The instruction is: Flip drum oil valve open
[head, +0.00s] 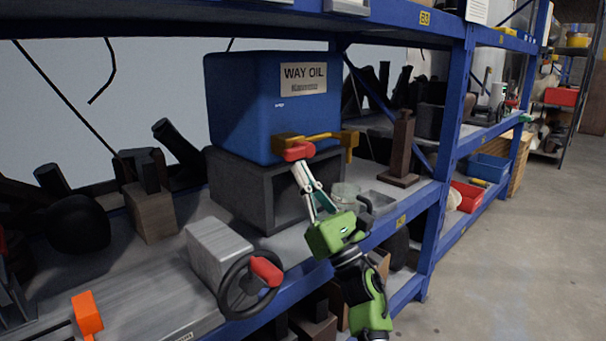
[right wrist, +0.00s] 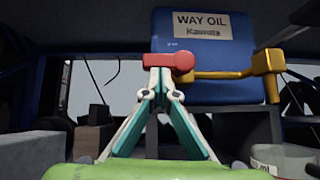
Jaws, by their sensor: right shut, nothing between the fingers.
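The blue oil drum (head: 250,105) labelled WAY OIL sits on a grey open-fronted stand on the shelf. It also shows in the right wrist view (right wrist: 200,75). A brass valve (head: 345,137) sticks out from its lower front, and in the right wrist view its body (right wrist: 268,64) is to the right. The valve's red handle end (head: 297,151) points left, with the lever lying roughly level. My right gripper (head: 299,168) is shut and empty, its fingertips right at the underside of the red handle end (right wrist: 168,61). I cannot tell whether they touch. My left gripper is not in view.
A handwheel (head: 240,289) with a red knob is at the front. Blue shelf posts (head: 450,140) and the shelf above bound the space. The floor at right is clear.

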